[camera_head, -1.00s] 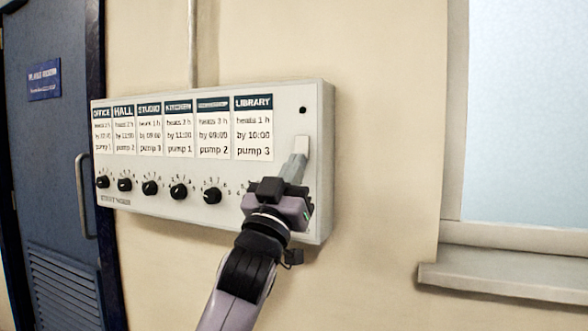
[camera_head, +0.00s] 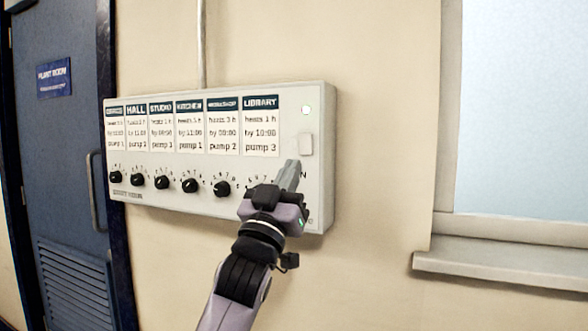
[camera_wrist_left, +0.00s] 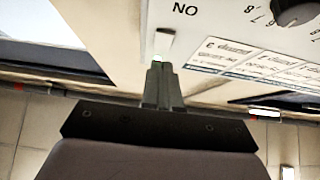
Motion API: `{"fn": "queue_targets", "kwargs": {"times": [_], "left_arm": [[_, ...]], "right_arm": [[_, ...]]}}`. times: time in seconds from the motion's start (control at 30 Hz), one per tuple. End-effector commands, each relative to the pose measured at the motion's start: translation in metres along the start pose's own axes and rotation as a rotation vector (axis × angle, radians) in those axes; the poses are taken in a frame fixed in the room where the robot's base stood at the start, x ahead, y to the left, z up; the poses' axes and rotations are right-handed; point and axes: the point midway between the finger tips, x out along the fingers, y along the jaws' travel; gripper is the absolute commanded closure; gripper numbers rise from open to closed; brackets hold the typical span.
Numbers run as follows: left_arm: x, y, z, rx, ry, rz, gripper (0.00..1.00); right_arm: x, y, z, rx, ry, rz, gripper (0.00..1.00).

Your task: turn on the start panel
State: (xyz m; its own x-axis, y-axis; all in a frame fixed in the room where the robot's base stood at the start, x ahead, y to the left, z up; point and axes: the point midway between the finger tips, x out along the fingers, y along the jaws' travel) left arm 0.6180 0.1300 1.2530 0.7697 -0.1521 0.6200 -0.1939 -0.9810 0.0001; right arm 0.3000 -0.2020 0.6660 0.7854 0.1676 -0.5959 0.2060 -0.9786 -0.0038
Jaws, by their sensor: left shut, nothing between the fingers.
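The start panel (camera_head: 230,96) is a white box on the wall. It carries a row of printed cards and a row of black knobs (camera_head: 190,186). A white rocker switch (camera_head: 306,145) sits at its right end, below a small round lamp (camera_head: 305,111) that is pale and lit. My left gripper (camera_head: 291,165) is shut and empty, its tips just below the switch and apart from it. In the left wrist view the fingertips (camera_wrist_left: 158,66) point at the switch (camera_wrist_left: 165,44), near the letters ON. The gripper hides the panel's lower right knob. My right gripper is out of view.
A blue door (camera_head: 60,130) with a handle and a "Plant Room" sign (camera_head: 54,77) stands at the left. A window with a sill (camera_head: 500,262) is at the right. A pipe (camera_head: 203,45) runs up from the panel. The wall between panel and window is clear.

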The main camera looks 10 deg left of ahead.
Motion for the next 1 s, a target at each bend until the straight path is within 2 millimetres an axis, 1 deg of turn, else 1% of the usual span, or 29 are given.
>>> {"fn": "queue_targets", "kwargs": {"times": [0.03, 0.1, 0.2, 0.3, 0.4, 0.6, 0.93, 1.0], "left_arm": [[-0.016, 0.0, 0.009, -0.001, -0.006, 0.0, 1.0], [-0.03, 0.0, 0.012, 0.0, -0.005, 0.0, 1.0], [-0.049, 0.0, 0.017, 0.0, -0.006, 0.0, 1.0], [-0.065, 0.0, 0.019, -0.001, -0.004, 0.0, 1.0], [-0.076, 0.0, 0.022, -0.001, -0.005, 0.0, 1.0], [-0.087, 0.0, 0.024, 0.0, -0.004, 0.001, 1.0], [-0.088, 0.0, 0.023, 0.0, -0.003, 0.001, 1.0], [-0.09, 0.0, 0.027, 0.001, -0.012, 0.0, 1.0]], "right_arm": [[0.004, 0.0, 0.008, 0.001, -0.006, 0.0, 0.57], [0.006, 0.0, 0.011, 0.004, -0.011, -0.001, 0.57], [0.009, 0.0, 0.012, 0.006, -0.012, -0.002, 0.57], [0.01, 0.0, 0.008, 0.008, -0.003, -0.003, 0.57], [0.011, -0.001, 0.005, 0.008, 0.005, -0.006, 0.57], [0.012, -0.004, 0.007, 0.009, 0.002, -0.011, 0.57], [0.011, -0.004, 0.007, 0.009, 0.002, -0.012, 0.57], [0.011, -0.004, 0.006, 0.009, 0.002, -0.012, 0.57]]}}
